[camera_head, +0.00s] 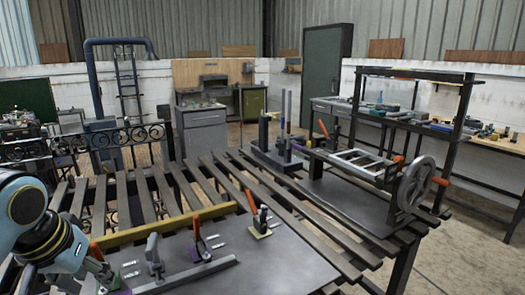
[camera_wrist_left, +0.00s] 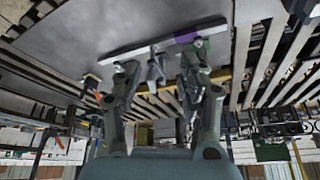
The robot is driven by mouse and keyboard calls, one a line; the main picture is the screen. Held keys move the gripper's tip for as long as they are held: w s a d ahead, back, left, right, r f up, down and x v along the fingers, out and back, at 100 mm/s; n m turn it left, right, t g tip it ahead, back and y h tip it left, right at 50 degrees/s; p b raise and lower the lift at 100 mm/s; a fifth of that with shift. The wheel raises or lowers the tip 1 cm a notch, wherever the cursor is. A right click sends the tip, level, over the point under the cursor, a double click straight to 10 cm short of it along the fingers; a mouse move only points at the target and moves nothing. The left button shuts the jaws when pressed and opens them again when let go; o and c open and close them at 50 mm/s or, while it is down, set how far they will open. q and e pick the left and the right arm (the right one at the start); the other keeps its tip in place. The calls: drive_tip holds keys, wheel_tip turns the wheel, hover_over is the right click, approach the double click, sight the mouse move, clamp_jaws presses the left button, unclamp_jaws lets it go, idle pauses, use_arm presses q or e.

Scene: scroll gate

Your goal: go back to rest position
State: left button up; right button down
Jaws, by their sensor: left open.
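My left gripper (camera_head: 100,270) comes in from the left, low over the near left corner of the metal plate (camera_head: 290,262). In the left wrist view my left gripper (camera_wrist_left: 160,62) has its two fingers spread, with a clear gap between them. A grey flat bar (camera_head: 190,275) lies on the plate just to the right of the gripper. In the wrist view the bar (camera_wrist_left: 140,42) with its purple end passes beyond the fingertips; I cannot tell whether they touch it. My right gripper is not in view.
Toggle clamps with orange handles (camera_head: 250,203) stand on the plate, along with a grey clamp (camera_head: 153,255). A yellow bar (camera_head: 160,230) runs behind them. The slatted table (camera_head: 180,187) carries a frame with a handwheel (camera_head: 415,184) at the right.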

use_arm(q)
drive_tip(key=s+d+f+m, duration=0.2)
drive_tip(key=s+f, duration=0.1)
drive_tip(key=s, duration=1.6)
wheel_tip(320, 180, down, 41)
drive_tip(key=s+a+g+b, duration=0.2)
drive_tip(key=s+b, duration=0.1)
drive_tip(key=b, duration=1.1)
drive_tip(key=s+f+g+b, duration=0.1)
drive_tip(key=s+f+b, duration=0.4)
drive_tip(key=s+f, duration=0.3)
drive_tip(key=s+a+f+b, duration=0.1)
drive_tip(key=s+f+b, duration=0.4)
drive_tip(key=f, duration=1.2)
drive_tip(key=s, duration=0.4)
drive_tip(key=shift+s+a+f+g+b, duration=0.2)
drive_tip(key=shift+s+g+b, duration=0.1)
drive_tip(key=shift+g, duration=0.1)
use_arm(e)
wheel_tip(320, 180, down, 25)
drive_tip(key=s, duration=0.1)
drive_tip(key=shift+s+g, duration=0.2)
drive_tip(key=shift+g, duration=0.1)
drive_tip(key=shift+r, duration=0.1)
